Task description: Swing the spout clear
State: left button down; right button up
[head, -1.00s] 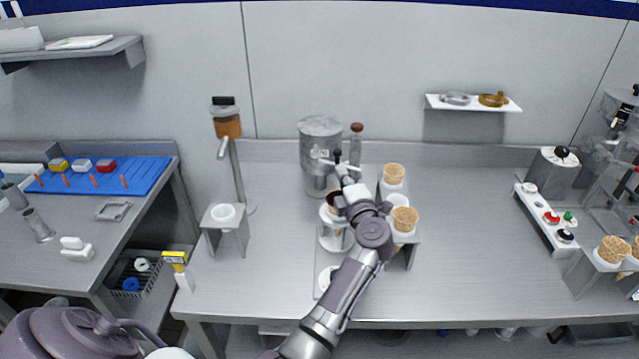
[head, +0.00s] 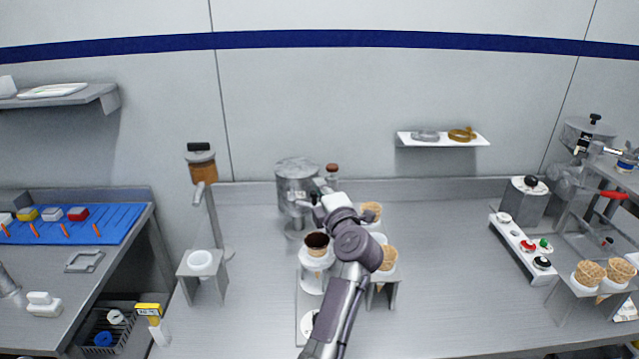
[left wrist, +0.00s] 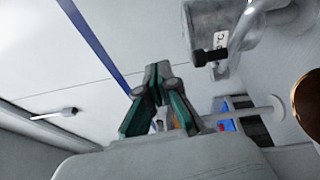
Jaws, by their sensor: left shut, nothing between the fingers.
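A grey metal canister (head: 297,180) stands at the back of the counter. In the left wrist view the canister (left wrist: 203,25) fills the upper right, with a metal arm ending in a black tip (left wrist: 210,57); it looks like the spout, though I cannot be sure. My left gripper (head: 316,197) is at the canister's lower right side, its fingers partly hidden by my wrist in the head view. In the left wrist view the gripper's green-padded fingers (left wrist: 157,76) are closed together, empty, apart from the black tip. My right gripper is out of view.
A dark-filled cone (head: 317,243) stands in front of the canister, close to my arm. Cones (head: 386,260) stand in a holder at right. The counter's right middle is clear.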

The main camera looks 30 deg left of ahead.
pick_arm(q)
notch_tip(320, 180, up, 4)
jog(key=s+d+m+t, duration=0.1)
jog(key=s+m+t, duration=0.1)
jog(key=m+t, duration=0.1)
jog(key=s+f+m+t+h+p, duration=0.3)
jog(key=s+f+m+h+p, duration=0.6)
jog(key=m, duration=1.4)
jog(key=w+a+f+h+b, duration=0.1)
jog(key=w+a+f, duration=0.1)
jog(key=w, duration=0.9)
jog(key=shift+f+b, duration=0.3)
jog(key=shift+f, duration=0.4)
